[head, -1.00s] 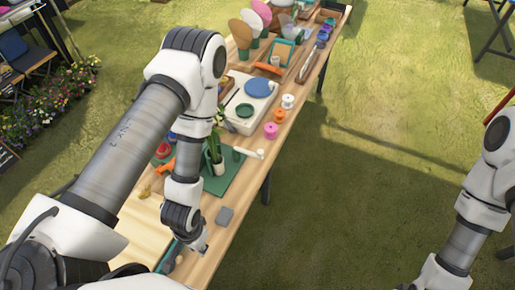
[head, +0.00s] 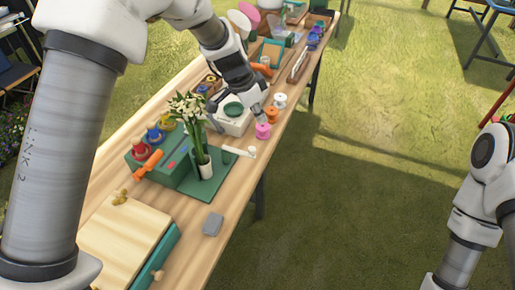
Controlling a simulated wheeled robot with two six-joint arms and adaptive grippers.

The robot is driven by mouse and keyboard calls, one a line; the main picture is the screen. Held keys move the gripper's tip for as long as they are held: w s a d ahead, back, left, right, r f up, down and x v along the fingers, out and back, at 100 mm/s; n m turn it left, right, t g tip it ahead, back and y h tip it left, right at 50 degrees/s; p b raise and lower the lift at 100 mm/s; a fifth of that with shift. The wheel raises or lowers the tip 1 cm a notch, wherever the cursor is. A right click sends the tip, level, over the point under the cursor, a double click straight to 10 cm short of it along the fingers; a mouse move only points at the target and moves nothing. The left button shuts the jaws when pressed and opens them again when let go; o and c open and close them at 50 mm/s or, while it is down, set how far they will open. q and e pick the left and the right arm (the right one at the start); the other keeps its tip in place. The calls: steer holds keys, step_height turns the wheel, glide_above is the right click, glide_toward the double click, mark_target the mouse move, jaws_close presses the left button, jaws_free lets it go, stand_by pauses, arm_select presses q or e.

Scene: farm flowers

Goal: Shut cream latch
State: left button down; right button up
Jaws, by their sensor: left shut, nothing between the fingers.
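A lever with a cream knob (head: 251,153) and a green arm lies at the right edge of the green base (head: 215,185). It looks like the cream latch, but I cannot tell its exact position. My left gripper (head: 260,112) is shut and empty. It is over the table beyond the lever, by the white tray (head: 238,124) and close to the pink spool (head: 263,131). The gripper hides part of the tray. My right gripper is out of view; only its arm shows at the right edge.
A potted white flower (head: 203,162) stands on the green base, beside a green box (head: 165,165) with red, blue and yellow knobs. A grey block (head: 213,224) and a cream-lidded box (head: 120,240) lie nearer. Orange and white spools stand behind the pink one.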

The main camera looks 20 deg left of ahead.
arm_select(q)
steer(key=shift+w, duration=0.1)
step_height(320, 180, down, 10)
steer(key=p, duration=0.4)
steer(key=shift+s+a, duration=0.25)
steer(key=shift+f, duration=0.15)
